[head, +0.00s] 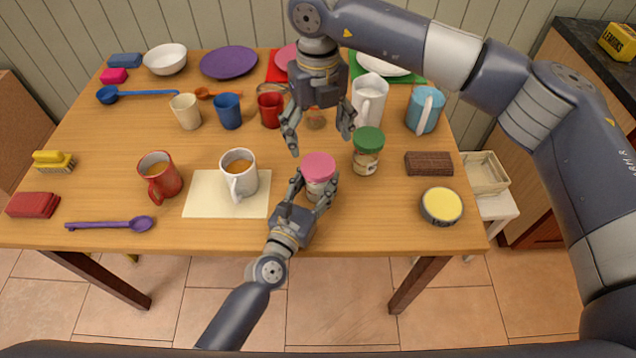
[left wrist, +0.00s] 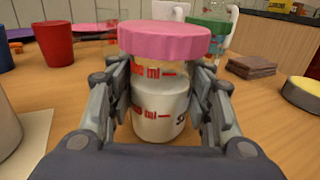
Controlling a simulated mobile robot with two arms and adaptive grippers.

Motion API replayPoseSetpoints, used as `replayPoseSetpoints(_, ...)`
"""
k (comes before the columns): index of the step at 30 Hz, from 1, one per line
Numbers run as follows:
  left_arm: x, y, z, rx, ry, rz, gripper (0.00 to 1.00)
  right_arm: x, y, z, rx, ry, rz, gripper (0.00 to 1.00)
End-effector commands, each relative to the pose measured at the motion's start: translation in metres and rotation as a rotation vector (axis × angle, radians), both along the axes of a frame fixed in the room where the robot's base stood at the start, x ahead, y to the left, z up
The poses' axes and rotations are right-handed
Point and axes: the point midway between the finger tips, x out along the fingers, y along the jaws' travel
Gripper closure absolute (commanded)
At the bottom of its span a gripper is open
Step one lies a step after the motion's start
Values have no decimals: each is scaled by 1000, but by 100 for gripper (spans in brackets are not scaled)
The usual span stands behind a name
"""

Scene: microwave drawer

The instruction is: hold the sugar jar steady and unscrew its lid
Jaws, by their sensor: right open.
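The sugar jar (head: 318,189) is a clear jar of white contents with red markings, standing upright on the table. Its pink lid (head: 318,166) is on; in the left wrist view the lid (left wrist: 164,40) sits on top of the jar body (left wrist: 160,108). Part of an "S" shows on the label. My left gripper (head: 312,190) has its fingers on both sides of the jar body, below the lid, and appears closed on it. My right gripper (head: 320,143) is open and empty, pointing down above and just behind the lid.
A green-lidded jar (head: 366,152) stands close on the right. A white mug (head: 239,176) is on a cream mat (head: 200,197) to the left. A brown block (head: 429,164) and a yellow-topped tin (head: 441,206) lie farther right. Cups stand behind.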

Motion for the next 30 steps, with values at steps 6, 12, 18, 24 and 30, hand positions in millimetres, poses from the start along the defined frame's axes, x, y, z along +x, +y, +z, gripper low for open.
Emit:
replayPoseSetpoints(6, 0, 0, 0, 0, 0, 0, 100, 0, 0, 0, 0, 0, -14, 24)
replayPoseSetpoints(12, 0, 0, 0, 0, 0, 0, 100, 0, 0, 0, 0, 1, -198, 24)
replayPoseSetpoints(18, 0, 0, 0, 0, 1, 0, 100, 0, 1, 0, 0, 0, -564, 24)
replayPoseSetpoints(24, 0, 0, 0, 0, 1, 0, 100, 0, 1, 0, -1, 1, -948, 24)
replayPoseSetpoints(30, 0, 0, 0, 0, 1, 0, 100, 0, 1, 0, 1, 0, -1333, 24)
